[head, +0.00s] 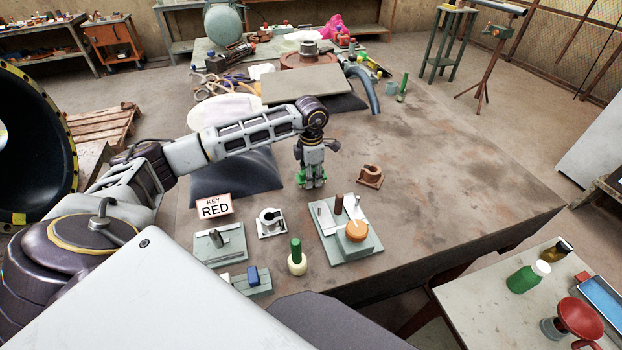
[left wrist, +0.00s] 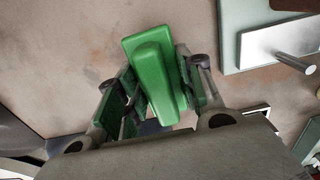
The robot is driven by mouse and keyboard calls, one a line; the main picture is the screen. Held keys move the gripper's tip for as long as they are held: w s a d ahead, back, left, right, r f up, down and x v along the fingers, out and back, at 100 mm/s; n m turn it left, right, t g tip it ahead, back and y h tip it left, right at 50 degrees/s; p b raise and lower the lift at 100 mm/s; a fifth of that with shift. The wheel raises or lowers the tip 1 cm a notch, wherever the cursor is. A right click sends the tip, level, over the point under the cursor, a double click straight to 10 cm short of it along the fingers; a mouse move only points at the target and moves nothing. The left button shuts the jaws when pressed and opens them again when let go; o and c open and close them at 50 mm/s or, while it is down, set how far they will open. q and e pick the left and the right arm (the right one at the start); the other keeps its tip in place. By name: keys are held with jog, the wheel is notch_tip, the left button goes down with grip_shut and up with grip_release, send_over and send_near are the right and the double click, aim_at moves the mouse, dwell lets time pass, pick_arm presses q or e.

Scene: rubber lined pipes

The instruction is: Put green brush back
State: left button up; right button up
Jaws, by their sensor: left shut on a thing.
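My left gripper (head: 313,184) points down over the bench, behind the fixture plate with the orange knob. In the left wrist view the gripper (left wrist: 160,95) is shut on a bright green block-like piece with a raised ridge (left wrist: 155,72), which looks like the green brush. Its bristles are hidden, and I cannot tell whether it touches the bench. In the head view only small green parts show around the fingertips. My right gripper is not in view.
The fixture plate (head: 362,246), a KEY RED sign (head: 214,207), a metal clamp (head: 271,222), a green-topped cream bottle (head: 297,260) and a brown ring block (head: 370,176) stand nearby. A green-handled upright item (head: 403,88) is farther back. The bench's right side is clear.

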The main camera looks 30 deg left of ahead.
pick_arm(q)
jog(key=shift+f, duration=0.85)
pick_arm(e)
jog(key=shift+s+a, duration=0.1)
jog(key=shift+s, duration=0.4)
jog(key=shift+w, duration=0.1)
pick_arm(q)
jog(key=shift+f, duration=0.15)
jog(key=o, duration=0.9)
jog(key=shift+c, duration=0.2)
jog(key=shift+o, duration=1.1)
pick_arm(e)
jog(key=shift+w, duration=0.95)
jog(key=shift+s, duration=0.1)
